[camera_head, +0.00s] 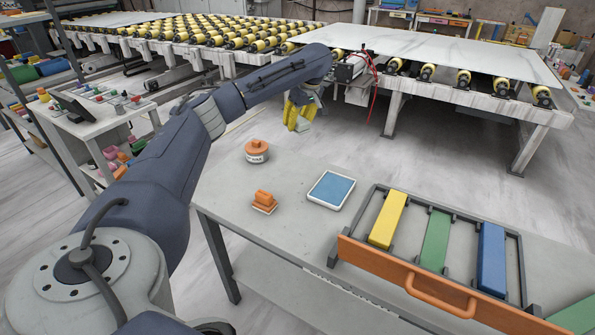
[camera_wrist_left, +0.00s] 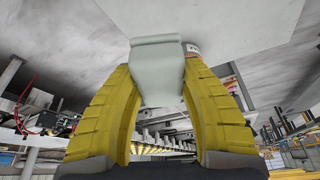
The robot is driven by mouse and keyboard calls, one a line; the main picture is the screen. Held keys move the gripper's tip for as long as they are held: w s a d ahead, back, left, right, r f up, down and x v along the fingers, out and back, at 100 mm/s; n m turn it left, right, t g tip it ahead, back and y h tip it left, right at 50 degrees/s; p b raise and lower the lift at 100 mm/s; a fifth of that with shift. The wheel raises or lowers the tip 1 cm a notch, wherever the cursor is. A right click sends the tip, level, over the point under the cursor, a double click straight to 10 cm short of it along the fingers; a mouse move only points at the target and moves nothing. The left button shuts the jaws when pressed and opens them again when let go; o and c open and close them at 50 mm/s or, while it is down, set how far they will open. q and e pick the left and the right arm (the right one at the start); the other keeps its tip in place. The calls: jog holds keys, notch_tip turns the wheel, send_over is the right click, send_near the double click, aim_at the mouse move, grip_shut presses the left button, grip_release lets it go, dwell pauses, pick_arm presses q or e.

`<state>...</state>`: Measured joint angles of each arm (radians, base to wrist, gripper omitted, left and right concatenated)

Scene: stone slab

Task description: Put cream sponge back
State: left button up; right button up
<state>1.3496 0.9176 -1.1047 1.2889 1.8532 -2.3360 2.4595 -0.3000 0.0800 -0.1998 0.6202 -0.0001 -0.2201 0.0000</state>
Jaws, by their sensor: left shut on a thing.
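My left gripper (camera_head: 298,116) has yellow fingers and hangs at the far edge of the grey table. It is shut on a pale cream-grey block, the cream sponge (camera_head: 303,126), which shows only as a small patch in the head view. In the left wrist view the sponge (camera_wrist_left: 157,68) sits between the two yellow fingers (camera_wrist_left: 160,110), which touch its sides. My right gripper is in neither view.
On the table (camera_head: 290,250) stand a round tin with an orange top (camera_head: 257,151), an orange-handled item (camera_head: 264,200), a white-rimmed blue pad (camera_head: 331,189), and a rack with an orange handle (camera_head: 440,290) holding yellow (camera_head: 388,219), green (camera_head: 436,240) and blue (camera_head: 491,258) bars. A roller conveyor (camera_head: 210,33) stands behind.

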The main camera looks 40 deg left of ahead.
aim_at(296, 171)
pick_arm(q)
notch_tip(296, 171, down, 19)
jog(key=shift+f, duration=0.1)
dwell(0.6)
jog(key=o, duration=1.2)
jog(key=shift+c, duration=0.2)
jog(key=v, duration=1.2)
